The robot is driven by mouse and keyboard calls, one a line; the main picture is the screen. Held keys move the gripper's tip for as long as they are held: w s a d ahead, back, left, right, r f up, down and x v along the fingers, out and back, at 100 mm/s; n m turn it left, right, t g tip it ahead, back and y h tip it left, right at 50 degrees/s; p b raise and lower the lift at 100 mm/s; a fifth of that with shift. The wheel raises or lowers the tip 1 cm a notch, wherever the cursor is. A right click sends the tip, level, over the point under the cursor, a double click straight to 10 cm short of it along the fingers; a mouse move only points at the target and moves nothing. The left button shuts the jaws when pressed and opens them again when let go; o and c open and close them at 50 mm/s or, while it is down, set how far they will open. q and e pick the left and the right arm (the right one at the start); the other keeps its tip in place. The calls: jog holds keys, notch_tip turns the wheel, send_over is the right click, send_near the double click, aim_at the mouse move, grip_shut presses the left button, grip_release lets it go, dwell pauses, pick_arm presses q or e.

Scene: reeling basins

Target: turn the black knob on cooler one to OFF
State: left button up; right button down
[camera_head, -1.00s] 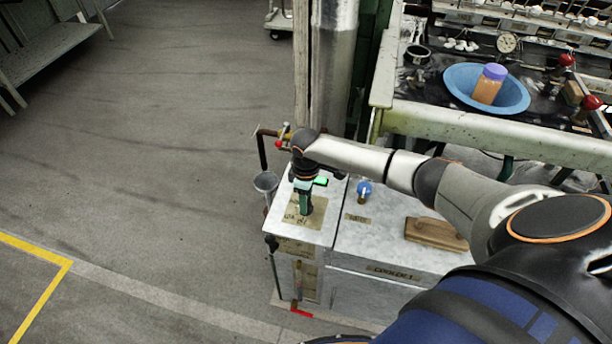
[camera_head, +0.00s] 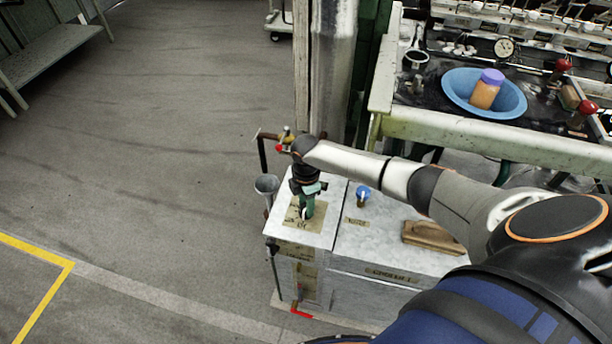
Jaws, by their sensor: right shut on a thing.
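Cooler one is the white-grey cabinet (camera_head: 385,236) at the lower centre, with a name label (camera_head: 391,274) on its front edge. On its left part lies a tan marking plate (camera_head: 318,220) with dark lettering too small to read surely. My right gripper (camera_head: 306,213) points down over this plate, its green fingers shut on the black knob. The fingers and wrist hide the knob, so I cannot tell which way it points. My left gripper is not in view.
A blue knob (camera_head: 362,193) and a wooden block (camera_head: 433,236) are on the cabinet top, right of my gripper. A pipe with a brass valve (camera_head: 287,136) and a grey funnel (camera_head: 266,184) stand at its left.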

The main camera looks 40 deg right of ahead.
aim_at(305, 207)
jog(key=shift+a+n, duration=0.1)
jog(key=shift+n, duration=0.3)
jog(key=shift+c, duration=2.2)
grip_release()
notch_tip(305, 207, up, 13)
jog(key=p, duration=0.1)
jog(key=shift+f+p, duration=0.2)
jog(key=shift+p, duration=0.2)
jog(key=shift+f, duration=0.1)
